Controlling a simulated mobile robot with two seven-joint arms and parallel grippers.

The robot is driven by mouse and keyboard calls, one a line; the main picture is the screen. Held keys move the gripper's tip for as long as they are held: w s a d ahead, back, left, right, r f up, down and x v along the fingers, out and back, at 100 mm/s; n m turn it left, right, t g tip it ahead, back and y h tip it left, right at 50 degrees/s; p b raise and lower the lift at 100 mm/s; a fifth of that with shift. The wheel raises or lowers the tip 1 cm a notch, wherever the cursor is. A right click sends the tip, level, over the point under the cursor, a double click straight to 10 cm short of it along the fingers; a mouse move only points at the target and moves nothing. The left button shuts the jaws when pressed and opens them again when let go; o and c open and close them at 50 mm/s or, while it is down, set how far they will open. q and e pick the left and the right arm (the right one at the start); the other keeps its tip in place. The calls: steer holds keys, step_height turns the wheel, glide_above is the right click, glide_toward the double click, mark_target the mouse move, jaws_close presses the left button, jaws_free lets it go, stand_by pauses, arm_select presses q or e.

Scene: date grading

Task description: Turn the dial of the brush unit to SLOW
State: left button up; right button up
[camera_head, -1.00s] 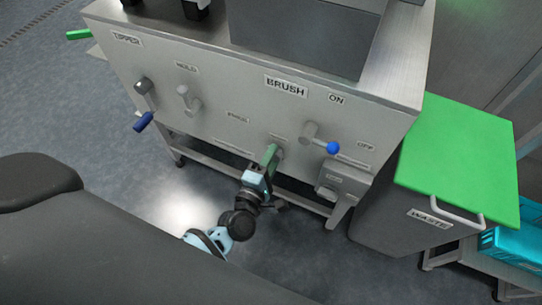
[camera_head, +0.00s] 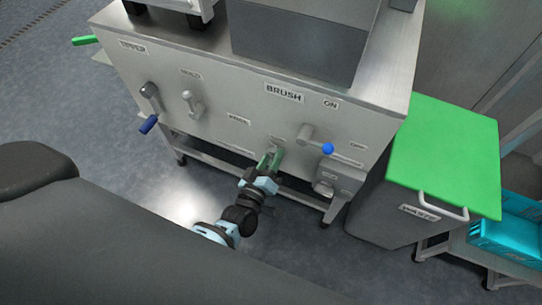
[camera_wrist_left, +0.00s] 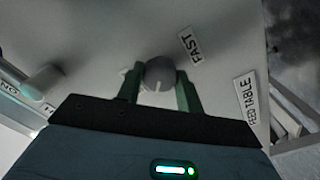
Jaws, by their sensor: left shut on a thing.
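The brush unit (camera_head: 232,105) is a grey steel panel with a BRUSH label (camera_head: 284,93). Its dial (camera_wrist_left: 160,73) is a round grey knob with a pale line that points towards the bottom of the left wrist view. A FAST label (camera_wrist_left: 191,46) is up and right of the dial there; no SLOW label is readable. My left gripper (camera_head: 271,158) is at the panel below the BRUSH label. In the left wrist view its green fingers (camera_wrist_left: 160,88) are on both sides of the dial, shut on it. My right gripper is not in view.
A blue-knobbed lever (camera_head: 318,143) is right of the dial, near the ON label (camera_head: 331,104). A blue-handled lever (camera_head: 149,112) and a grey knob (camera_head: 192,103) are at the left. A green-lidded waste bin (camera_head: 445,150) stands at the right.

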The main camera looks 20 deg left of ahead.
arm_select(q)
steer(key=m+p, duration=0.1)
steer(key=m, duration=0.3)
steer(key=shift+m, duration=0.3)
steer(key=shift+m+p, duration=0.35)
steer(key=shift+m, duration=1.65)
steer(key=o, duration=1)
steer(key=shift+s, duration=0.1)
